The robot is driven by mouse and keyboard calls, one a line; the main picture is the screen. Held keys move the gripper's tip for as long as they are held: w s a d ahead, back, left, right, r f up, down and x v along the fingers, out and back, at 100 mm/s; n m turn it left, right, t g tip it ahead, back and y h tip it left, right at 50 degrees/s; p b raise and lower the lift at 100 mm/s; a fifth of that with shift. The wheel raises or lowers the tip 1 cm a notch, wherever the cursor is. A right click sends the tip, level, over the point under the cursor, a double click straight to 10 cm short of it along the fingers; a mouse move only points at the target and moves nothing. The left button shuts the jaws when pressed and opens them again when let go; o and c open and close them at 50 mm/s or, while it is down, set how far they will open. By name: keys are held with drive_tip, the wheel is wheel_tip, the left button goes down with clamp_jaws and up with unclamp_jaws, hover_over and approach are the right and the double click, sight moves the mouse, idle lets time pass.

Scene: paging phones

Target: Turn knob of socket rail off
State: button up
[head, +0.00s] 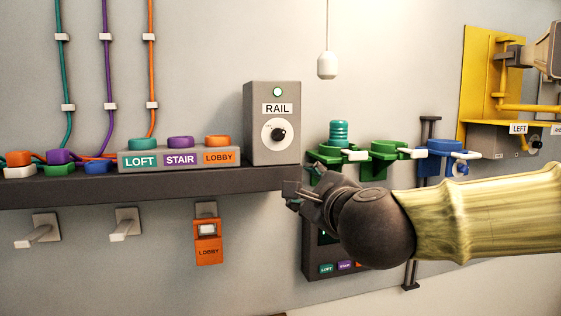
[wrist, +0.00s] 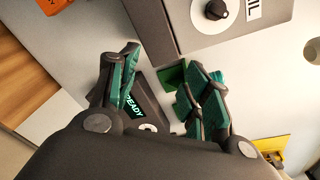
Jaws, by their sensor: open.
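The RAIL box (head: 258,150) is a grey unit standing on the dark shelf. It has a lit pale-green lamp (head: 277,92) above its label. Its black knob (head: 278,135) sits on a round white dial; the dial's small markings are too small to read. The knob also shows at the top of the wrist view (wrist: 215,9). My gripper (head: 292,191) is open and empty, below and slightly right of the knob, near the shelf's right end. In the wrist view my gripper (wrist: 166,82) shows its green-padded fingers spread apart, not touching the knob.
A LOFT, STAIR and LOBBY block (head: 180,159) stands left of the RAIL box. Green holders (head: 383,160) and a blue holder (head: 442,160) project from the wall at right. A dark panel (head: 318,262) hangs below my gripper.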

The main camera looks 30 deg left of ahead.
drive_tip(key=y, duration=0.1)
approach(280, 135)
drive_tip(key=d, duration=0.1)
drive_tip(key=m, duration=0.1)
drive_tip(key=shift+t, duration=0.3)
drive_tip(key=p+x, duration=0.1)
drive_tip(key=x, duration=0.2)
drive_tip(key=p+x, duration=0.4)
drive_tip(key=x, duration=0.1)
drive_tip(key=shift+a+f, duration=0.1)
drive_tip(key=shift+a, duration=0.45)
drive_tip(key=shift+w+a+f+p, duration=0.15)
drive_tip(key=shift+w+a+p, duration=0.2)
drive_tip(key=shift+a, duration=0.1)
drive_tip(key=shift+c, duration=0.2)
drive_tip(key=c, duration=1)
drive_tip(key=shift+a, duration=0.1)
